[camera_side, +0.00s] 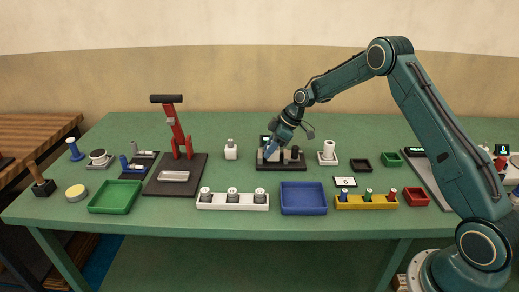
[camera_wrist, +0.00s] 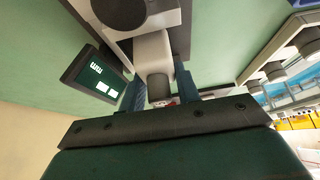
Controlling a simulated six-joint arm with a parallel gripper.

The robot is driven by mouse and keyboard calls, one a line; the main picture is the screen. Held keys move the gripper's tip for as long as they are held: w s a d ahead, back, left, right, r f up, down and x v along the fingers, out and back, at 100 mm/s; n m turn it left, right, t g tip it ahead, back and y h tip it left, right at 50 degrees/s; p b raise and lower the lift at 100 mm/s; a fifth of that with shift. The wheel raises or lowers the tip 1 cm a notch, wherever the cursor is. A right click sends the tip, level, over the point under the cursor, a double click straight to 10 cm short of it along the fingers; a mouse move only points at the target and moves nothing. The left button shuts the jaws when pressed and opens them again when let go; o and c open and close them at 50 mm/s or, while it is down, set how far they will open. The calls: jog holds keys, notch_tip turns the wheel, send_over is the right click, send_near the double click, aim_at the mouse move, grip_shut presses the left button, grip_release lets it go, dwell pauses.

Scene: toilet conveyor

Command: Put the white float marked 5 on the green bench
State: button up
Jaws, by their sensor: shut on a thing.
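My gripper (camera_side: 270,153) is at the dark station at the middle back of the green bench (camera_side: 140,130). In the wrist view its two blue fingers (camera_wrist: 160,95) are shut on a pale white piece (camera_wrist: 154,52), which runs up to a grey-white block with a dark round part. No number can be read on the piece, so I cannot tell if it is the float marked 5. In the side view, the gripper hides most of it. A small white bottle-like object (camera_side: 230,150) stands left of the station, and a white cylinder on a plate (camera_side: 327,150) stands to the right.
A dark display (camera_wrist: 95,77) with lit characters is beside the held piece. In front are a white rack (camera_side: 233,206), a blue tray (camera_side: 303,209) and a yellow rack (camera_side: 366,206). A red lever press (camera_side: 176,130) and green tray (camera_side: 115,209) stand left. Bare bench lies around the bottle-like object.

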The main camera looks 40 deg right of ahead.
jog(key=shift+f, duration=0.1)
jog(key=o, duration=1)
jog(key=shift+c, duration=0.2)
jog(key=v, duration=1.2)
jog(key=shift+r, duration=0.25)
